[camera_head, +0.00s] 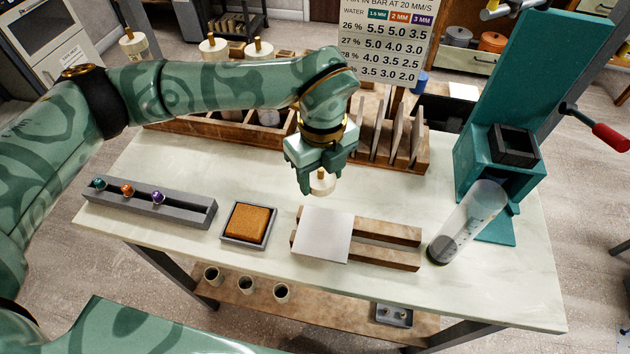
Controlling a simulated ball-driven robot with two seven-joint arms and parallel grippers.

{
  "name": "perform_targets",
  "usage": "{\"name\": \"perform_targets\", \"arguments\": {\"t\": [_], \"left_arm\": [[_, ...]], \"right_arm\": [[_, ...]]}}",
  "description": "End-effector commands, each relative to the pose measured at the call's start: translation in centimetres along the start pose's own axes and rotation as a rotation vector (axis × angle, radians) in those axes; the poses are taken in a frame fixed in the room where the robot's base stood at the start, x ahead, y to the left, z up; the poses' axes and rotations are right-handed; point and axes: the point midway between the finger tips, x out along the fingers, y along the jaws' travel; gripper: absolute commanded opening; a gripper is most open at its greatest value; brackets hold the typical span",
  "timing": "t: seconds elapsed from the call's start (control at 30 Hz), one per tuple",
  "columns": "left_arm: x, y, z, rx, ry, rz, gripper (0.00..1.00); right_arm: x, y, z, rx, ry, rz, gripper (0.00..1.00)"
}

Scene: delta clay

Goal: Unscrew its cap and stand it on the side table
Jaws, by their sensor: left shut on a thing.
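My left gripper (318,165) reaches in over the middle of the light worktable. Its fingers point down and are shut on a small cream cap-like piece (322,183). The fingers hide most of this piece, and I cannot tell whether anything hangs below it or whether it touches the tabletop. Cream caps with brass knobs (214,47) show on tall containers behind my left arm, and another such cap (133,40) is at the far left. My right gripper is not in view. I cannot make out which surface is the side table.
A white sheet (323,234) lies on a wooden rail block (390,232). A brown block in a tray (247,224) and a grey bead rack (150,203) are at left. A wooden slotted rack (397,148) stands behind.

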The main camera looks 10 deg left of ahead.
Motion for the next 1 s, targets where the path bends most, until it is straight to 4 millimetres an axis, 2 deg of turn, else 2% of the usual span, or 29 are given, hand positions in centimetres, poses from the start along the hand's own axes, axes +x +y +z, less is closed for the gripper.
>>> {"name": "perform_targets", "arguments": {"t": [0.03, 0.1, 0.2, 0.43, 0.6, 1.0], "left_arm": [[1.6, -0.2, 0.8, -0.004, 0.004, 0.006, 0.24], [3.0, -0.6, 1.8, -0.003, 0.003, 0.005, 0.24], [4.2, -1.0, 2.8, -0.001, 0.002, 0.004, 0.24], [5.7, -1.5, 4.0, 0.000, 0.002, 0.002, 0.24], [8.5, -1.5, 4.1, 0.003, 0.004, 0.004, 0.24], [9.2, -1.6, 4.2, 0.002, 0.001, 0.002, 0.24]], "right_arm": [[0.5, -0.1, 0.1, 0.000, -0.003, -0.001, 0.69], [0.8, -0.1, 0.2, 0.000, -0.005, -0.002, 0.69], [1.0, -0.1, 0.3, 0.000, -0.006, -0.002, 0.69], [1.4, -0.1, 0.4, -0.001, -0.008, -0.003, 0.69], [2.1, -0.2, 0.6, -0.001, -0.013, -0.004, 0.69], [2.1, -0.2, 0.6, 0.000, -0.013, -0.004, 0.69]]}}
